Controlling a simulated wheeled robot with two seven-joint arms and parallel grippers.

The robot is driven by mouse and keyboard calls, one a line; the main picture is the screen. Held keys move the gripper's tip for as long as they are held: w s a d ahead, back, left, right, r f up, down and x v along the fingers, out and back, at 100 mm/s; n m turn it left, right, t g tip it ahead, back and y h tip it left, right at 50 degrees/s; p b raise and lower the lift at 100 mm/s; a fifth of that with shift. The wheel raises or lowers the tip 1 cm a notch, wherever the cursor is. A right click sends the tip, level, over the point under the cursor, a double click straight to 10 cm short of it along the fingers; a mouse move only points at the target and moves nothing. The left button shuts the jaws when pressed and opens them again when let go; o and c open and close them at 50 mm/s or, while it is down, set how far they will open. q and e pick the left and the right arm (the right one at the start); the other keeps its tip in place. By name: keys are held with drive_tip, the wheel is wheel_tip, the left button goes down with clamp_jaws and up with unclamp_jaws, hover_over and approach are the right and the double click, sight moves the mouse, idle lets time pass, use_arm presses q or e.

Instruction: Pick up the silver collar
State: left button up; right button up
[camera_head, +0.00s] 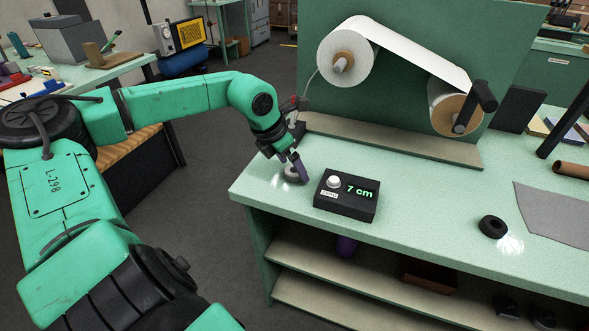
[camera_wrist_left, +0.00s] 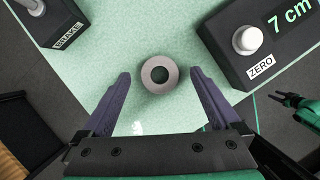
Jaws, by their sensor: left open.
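The silver collar (camera_wrist_left: 148,75) is a small grey ring lying flat on the light green bench top. In the left wrist view it sits between and slightly beyond the fingertips of my open left gripper (camera_wrist_left: 161,78), with a gap to each finger. In the head view the collar (camera_head: 291,173) shows partly behind the purple fingers of my left gripper (camera_head: 297,168), near the bench's left end. My right gripper cannot be made out clearly in the head view.
A black box (camera_head: 345,196) with a ZERO knob and "7 cm" display stands just right of the collar. A BRAKE box (camera_wrist_left: 62,22) is at its other side. A black ring (camera_head: 493,227) and grey sheet (camera_head: 555,213) lie further right. Paper rolls (camera_head: 345,55) stand behind.

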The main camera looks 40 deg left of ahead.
use_arm(q)
drive_tip(key=shift+w+f, duration=0.2)
drive_tip(key=shift+f, duration=0.4)
drive_tip(key=shift+r, duration=0.1)
drive_tip(key=c, duration=1.5)
drive_tip(key=shift+r, duration=0.1)
